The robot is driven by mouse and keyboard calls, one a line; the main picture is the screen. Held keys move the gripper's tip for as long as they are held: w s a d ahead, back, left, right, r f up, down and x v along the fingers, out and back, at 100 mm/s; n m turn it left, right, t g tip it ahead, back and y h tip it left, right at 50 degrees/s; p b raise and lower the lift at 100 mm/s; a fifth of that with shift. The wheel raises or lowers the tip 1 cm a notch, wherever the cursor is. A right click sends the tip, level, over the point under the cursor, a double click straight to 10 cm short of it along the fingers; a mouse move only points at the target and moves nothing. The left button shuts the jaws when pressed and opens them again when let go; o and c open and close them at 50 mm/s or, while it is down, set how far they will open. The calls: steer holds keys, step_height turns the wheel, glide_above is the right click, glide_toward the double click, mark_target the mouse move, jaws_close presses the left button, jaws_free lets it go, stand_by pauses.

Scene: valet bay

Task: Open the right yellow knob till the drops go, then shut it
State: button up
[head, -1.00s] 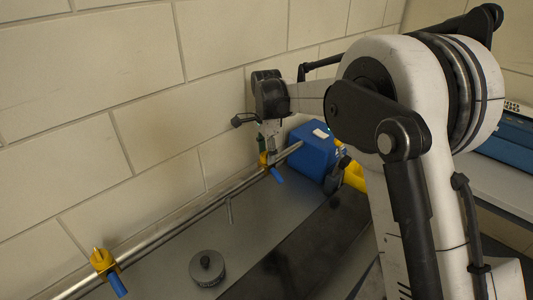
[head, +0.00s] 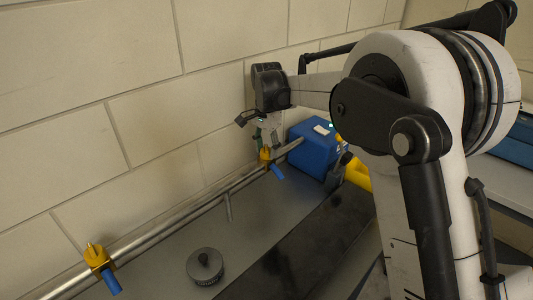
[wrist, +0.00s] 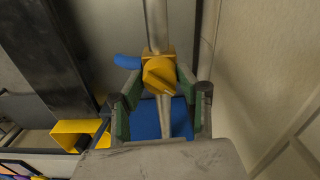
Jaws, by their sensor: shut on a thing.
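The right yellow knob (head: 265,154) sits on the metal pipe along the wall, with a blue spout (head: 277,171) below it. In the wrist view the yellow knob (wrist: 159,76) lies between the fingertips, its raised grip slanted, and the blue spout (wrist: 127,62) points left. My gripper (wrist: 155,82) is shut on the right yellow knob; its green-padded fingers stand either side. In the head view my gripper (head: 267,139) comes down on the knob from above. No drops can be made out at the spout.
Another yellow knob (head: 97,256) with a blue spout is on the pipe at lower left. A blue box (head: 312,152) with a small green light and a yellow item (head: 356,174) stand right of my gripper. A round dark-topped object (head: 205,266) rests on the grey bench (head: 165,258).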

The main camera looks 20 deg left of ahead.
mark_target(266, 147)
steer(key=n+b, duration=0.1)
steer(key=n, duration=0.2)
steer(key=shift+f+n+b, duration=0.1)
steer(key=shift+n+b, duration=0.25)
steer(key=shift+n, duration=0.05)
steer(key=shift+n+b, duration=0.7)
steer(key=shift+n, duration=1.3)
steer(key=o, duration=1.1)
steer(key=shift+o, duration=0.2)
step_height(266, 147, up, 12)
